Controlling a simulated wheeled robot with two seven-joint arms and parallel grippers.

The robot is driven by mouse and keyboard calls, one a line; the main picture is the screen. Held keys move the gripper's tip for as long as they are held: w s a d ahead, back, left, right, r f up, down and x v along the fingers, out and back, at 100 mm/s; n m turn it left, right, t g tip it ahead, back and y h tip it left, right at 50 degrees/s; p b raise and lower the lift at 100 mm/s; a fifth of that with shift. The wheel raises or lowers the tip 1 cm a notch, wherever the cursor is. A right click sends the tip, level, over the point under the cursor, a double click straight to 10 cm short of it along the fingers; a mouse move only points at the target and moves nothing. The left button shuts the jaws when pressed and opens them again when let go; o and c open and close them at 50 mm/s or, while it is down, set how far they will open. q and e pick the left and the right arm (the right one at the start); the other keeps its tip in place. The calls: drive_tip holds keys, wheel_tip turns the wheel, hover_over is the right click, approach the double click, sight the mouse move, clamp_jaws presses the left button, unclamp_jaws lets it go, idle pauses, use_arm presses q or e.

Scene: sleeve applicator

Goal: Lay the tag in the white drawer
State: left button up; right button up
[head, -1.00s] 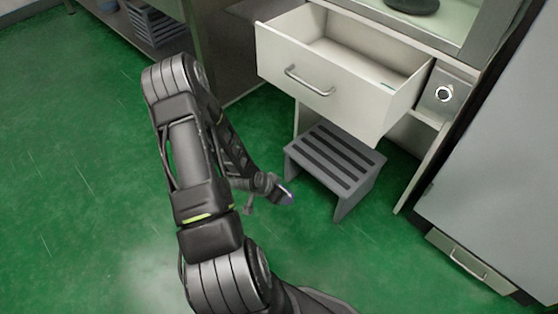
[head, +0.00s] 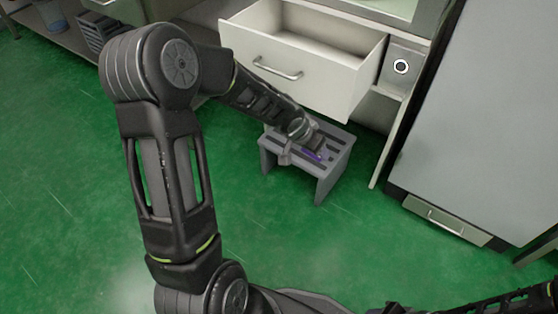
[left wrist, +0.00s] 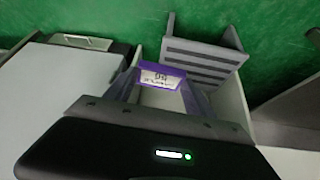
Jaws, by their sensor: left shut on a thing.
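The tag is a small purple-framed piece with a white, printed face. My left gripper (left wrist: 160,88) is shut on the tag (left wrist: 162,75), and the printed face shows in the left wrist view. In the head view my left gripper (head: 304,148) holds the purple tag (head: 314,155) in front of the grey step stool, right of and below the drawer handle. The white drawer (head: 335,88) is pulled open above it, and its inside looks mostly bare. My forearm covers the drawer's lower left front. The tag is outside the drawer. My right gripper is not in view.
The grey step stool (head: 333,170) stands on the green floor below the drawer. A large grey cabinet (head: 475,130) stands farther right. The floor at left is clear.

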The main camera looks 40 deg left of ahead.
use_arm(q)
drive_tip(key=d+r, duration=0.4)
drive_tip(key=r, duration=0.4)
drive_tip(key=d+r+n, duration=0.1)
drive_tip(key=d+r, duration=0.4)
drive_tip(key=r, duration=0.3)
drive_tip(key=shift+w+d+r+y, duration=0.15)
drive_tip(key=shift+w+r+y, duration=0.25)
